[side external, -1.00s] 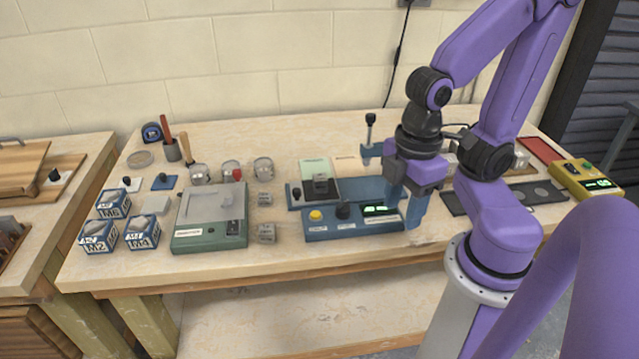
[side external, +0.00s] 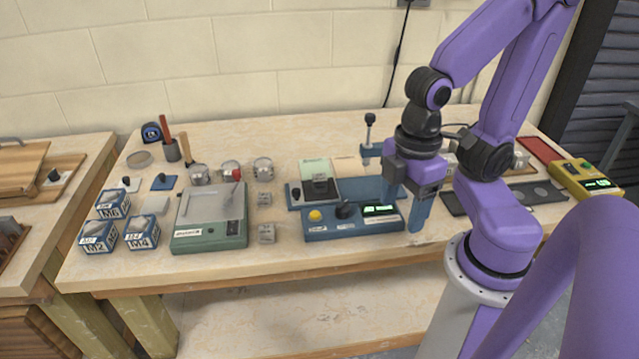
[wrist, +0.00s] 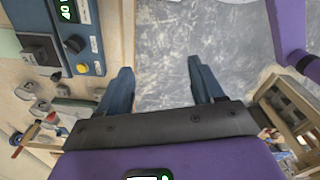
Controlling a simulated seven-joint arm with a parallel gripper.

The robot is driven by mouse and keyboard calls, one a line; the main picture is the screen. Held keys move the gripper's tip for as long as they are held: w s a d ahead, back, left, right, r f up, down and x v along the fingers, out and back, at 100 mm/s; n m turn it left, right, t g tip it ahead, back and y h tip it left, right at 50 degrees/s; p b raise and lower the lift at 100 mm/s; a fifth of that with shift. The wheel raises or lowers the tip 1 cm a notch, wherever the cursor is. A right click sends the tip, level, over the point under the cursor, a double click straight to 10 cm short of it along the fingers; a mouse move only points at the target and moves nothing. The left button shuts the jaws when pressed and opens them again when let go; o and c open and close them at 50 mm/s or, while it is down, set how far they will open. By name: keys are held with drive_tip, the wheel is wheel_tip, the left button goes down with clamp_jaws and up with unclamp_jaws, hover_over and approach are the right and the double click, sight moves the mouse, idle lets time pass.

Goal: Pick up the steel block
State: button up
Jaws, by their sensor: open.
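Several small grey metal blocks show in the side view, and I cannot tell which is the steel block. One grey block (side external: 320,183) sits on the dark and pale-green plate of the blue device. Two more grey blocks, an upper one (side external: 264,199) and a lower one (side external: 267,234), lie on the bench right of the green case. My gripper (side external: 406,206) is open and empty at the right end of the blue device, well right of these blocks. In the wrist view my gripper's fingers (wrist: 160,72) are apart with only grey floor between them.
The blue control box (side external: 352,224) has a yellow button, black knob and lit display. The green case (side external: 210,236), blue labelled boxes (side external: 141,233) and round metal-rimmed jars (side external: 263,168) stand left. A post with a black knob (side external: 370,122) rises behind. The front bench strip is clear.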

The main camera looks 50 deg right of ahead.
drive_tip(key=w+d+f+n+t+h, duration=0.3)
drive_tip(key=w+d+f+n+h, duration=0.25)
drive_tip(key=w+h, duration=0.3)
drive_tip(key=n+t+h, duration=0.2)
drive_tip(key=n+t, duration=0.4)
drive_tip(key=n, duration=0.2)
approach(321, 182)
drive_tip(key=shift+y, duration=0.25)
drive_tip(key=v, duration=0.6)
drive_tip(key=shift+s+d+r, duration=0.1)
drive_tip(key=shift+d+r, duration=0.15)
drive_tip(key=shift+d, duration=0.1)
drive_tip(key=shift+w+a+f+n, duration=0.1)
drive_tip(key=shift+w+f+n, duration=0.15)
drive_tip(key=shift+w+n, duration=0.15)
drive_tip(key=x, duration=1.2)
drive_tip(key=shift+w+r, duration=0.1)
drive_tip(key=x, duration=0.4)
drive_tip(key=shift+s, duration=0.25)
drive_tip(key=shift+w+d+f, duration=0.2)
drive_tip(key=shift+w+d, duration=0.25)
drive_tip(key=shift+c, duration=0.3)
